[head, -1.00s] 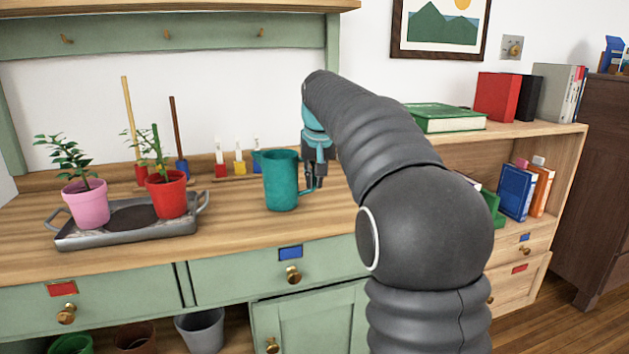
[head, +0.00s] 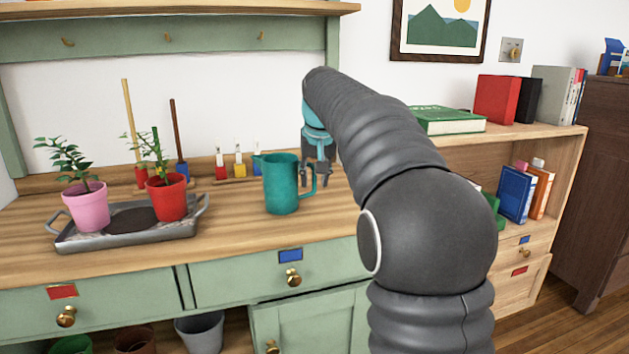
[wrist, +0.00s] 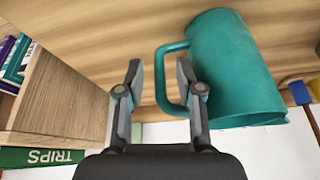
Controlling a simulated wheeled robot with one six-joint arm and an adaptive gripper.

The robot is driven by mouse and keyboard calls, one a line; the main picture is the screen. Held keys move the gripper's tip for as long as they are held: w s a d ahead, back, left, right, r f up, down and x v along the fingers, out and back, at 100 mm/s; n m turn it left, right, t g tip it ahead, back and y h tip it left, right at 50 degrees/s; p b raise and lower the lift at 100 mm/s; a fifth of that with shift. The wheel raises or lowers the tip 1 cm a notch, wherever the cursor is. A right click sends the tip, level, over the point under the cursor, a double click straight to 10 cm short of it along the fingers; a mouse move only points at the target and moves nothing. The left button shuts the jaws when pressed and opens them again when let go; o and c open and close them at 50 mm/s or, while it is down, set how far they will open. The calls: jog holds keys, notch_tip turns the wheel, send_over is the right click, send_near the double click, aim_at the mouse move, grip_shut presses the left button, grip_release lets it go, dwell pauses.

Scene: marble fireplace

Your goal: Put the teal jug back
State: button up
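The teal jug (head: 282,184) stands upright on the wooden worktop, with its handle to the right in the head view. My gripper (head: 316,182) is beside the handle, its fingers spread. In the wrist view the jug (wrist: 238,70) fills the upper right, and my gripper (wrist: 160,62) is open with the handle's outer bar showing between its fingers. Whether either finger touches the handle I cannot tell.
A metal tray (head: 75,242) with a pink pot (head: 86,207) and a red pot (head: 167,200) is at left. Small bottles (head: 239,165) stand behind the jug. A bookshelf (head: 555,140) is at right. The worktop in front of the jug is clear.

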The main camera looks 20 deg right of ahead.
jog(key=p+v, duration=0.1)
jog(key=v, duration=0.9)
jog(key=shift+r, duration=0.35)
jog(key=shift+s, duration=0.15)
jog(key=s+a+f+n, duration=0.15)
jog(key=s+f, duration=0.25)
jog(key=s, duration=0.4)
jog(key=s+a+f, duration=0.3)
jog(key=s, duration=0.5)
jog(key=s+a+f+t, duration=0.1)
jog(key=s+a+f, duration=0.1)
jog(key=s+f, duration=1.4)
jog(key=shift+s+f+n+y, duration=0.2)
jog(key=shift+f+n+y, duration=0.1)
jog(key=shift+f+n, duration=0.15)
